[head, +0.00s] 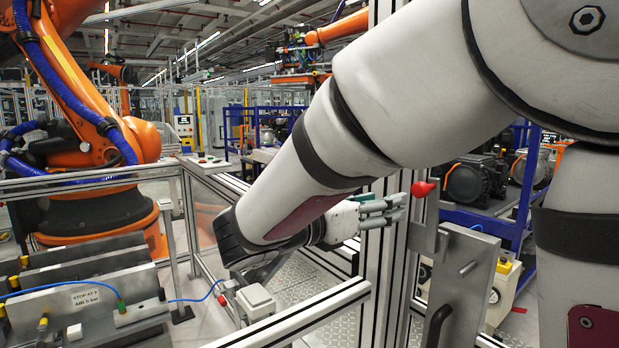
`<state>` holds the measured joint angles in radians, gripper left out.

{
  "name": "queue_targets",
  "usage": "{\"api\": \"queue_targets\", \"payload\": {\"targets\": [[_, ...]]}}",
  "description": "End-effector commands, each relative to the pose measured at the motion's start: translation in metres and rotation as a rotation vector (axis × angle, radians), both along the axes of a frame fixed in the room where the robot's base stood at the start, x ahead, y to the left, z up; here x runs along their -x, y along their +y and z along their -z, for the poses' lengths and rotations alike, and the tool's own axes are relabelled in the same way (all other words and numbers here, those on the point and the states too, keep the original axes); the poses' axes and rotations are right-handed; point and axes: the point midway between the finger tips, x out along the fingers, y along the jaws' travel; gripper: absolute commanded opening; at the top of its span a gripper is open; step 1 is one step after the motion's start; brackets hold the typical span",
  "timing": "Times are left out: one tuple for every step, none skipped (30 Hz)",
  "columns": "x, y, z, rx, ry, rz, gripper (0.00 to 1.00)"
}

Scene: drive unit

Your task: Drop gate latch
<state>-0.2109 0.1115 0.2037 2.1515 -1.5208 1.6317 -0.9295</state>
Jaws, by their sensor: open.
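The gate latch shows in the head view as a grey metal bracket (425,238) with a red knob (423,189) at its top. It sits beside an upright aluminium post, above a grey metal plate (462,285) with a dark handle (437,326). My gripper (400,207) is in front of the post, just left of the red knob, with its fingers pointing right toward it. The fingers are open and appear apart from the knob. My arm crosses the picture and hides part of the fence and the cell behind it.
Aluminium fence rails (300,312) run across the front, with a white box (256,301) on the lower one. Orange robot arms (95,110) stand at the left. A blue rack (522,190) with dark motors stands at the right. A labelled metal fixture (85,300) is lower left.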

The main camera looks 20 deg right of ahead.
Motion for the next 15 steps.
{"api": "queue_targets", "payload": {"targets": [[-0.003, 0.002, -0.002, 0.018, 0.007, -0.008, 0.47], [-0.005, 0.002, -0.003, 0.025, 0.01, -0.011, 0.47], [-0.007, 0.0, -0.004, 0.03, 0.012, -0.013, 0.47], [-0.008, -0.002, -0.004, 0.031, 0.012, -0.014, 0.47], [-0.009, -0.005, -0.004, 0.031, 0.012, -0.013, 0.47], [-0.01, -0.011, -0.004, 0.032, 0.011, -0.012, 0.47], [-0.011, -0.015, -0.004, 0.031, 0.011, -0.011, 0.47], [-0.013, -0.02, -0.004, 0.03, 0.012, -0.011, 0.47], [-0.015, -0.027, -0.004, 0.03, 0.012, -0.01, 0.47], [-0.017, -0.033, -0.004, 0.03, 0.011, -0.01, 0.47], [-0.019, -0.038, -0.004, 0.029, 0.011, -0.009, 0.47], [-0.021, -0.046, -0.004, 0.029, 0.011, -0.01, 0.47], [-0.023, -0.052, -0.004, 0.029, 0.012, -0.01, 0.47], [-0.025, -0.057, -0.004, 0.029, 0.012, -0.009, 0.47], [-0.028, -0.065, -0.004, 0.029, 0.012, -0.01, 0.47]]}}
